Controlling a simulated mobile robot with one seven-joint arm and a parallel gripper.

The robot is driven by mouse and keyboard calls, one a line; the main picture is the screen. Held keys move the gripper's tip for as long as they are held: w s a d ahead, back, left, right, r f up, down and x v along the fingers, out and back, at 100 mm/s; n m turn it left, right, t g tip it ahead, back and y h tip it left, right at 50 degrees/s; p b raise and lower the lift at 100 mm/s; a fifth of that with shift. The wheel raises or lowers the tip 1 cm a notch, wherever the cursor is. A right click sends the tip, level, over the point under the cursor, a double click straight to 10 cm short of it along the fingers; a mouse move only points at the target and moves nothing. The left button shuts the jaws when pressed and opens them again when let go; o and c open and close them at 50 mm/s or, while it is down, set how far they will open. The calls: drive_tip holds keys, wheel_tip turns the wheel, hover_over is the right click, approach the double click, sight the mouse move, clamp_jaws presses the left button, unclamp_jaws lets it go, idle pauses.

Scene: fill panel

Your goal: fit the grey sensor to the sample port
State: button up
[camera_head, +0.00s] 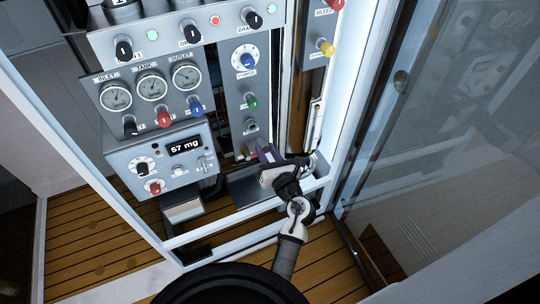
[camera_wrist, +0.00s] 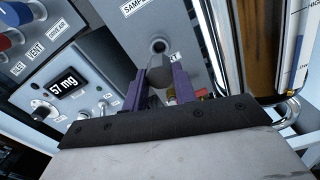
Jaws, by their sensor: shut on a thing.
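The sample port (camera_wrist: 158,46) is a round grey fitting with a dark centre on a grey panel strip, under a partly cut-off "SAMPLE" label. In the head view the port (camera_head: 251,125) sits below the green knob. My gripper (camera_wrist: 165,80) has purple fingers shut on the grey sensor (camera_wrist: 160,76), of which only a small grey part shows between them. In the wrist view the sensor appears just below the port; I cannot tell whether they touch. In the head view my gripper (camera_head: 262,154) is below the port, and the sensor is not clear there.
The "57 mg" display box (camera_head: 160,160) stands left of my gripper, below the gauge panel (camera_head: 150,90). A small red and yellow part (camera_wrist: 187,97) is near the right finger.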

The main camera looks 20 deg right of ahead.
sight(266, 150)
drive_tip(key=shift+w, duration=1.6)
drive_tip(key=shift+w+a+p, duration=0.1)
drive_tip(key=shift+w+p, duration=0.7)
drive_tip(key=shift+w, duration=0.55)
idle(1.0)
drive_tip(key=o, duration=1)
drive_tip(key=shift+o, duration=0.2)
drive_tip(key=s+b, duration=0.2)
drive_tip(key=s, duration=0.4)
drive_tip(key=shift+s+f, duration=0.1)
drive_tip(key=shift+s, duration=0.65)
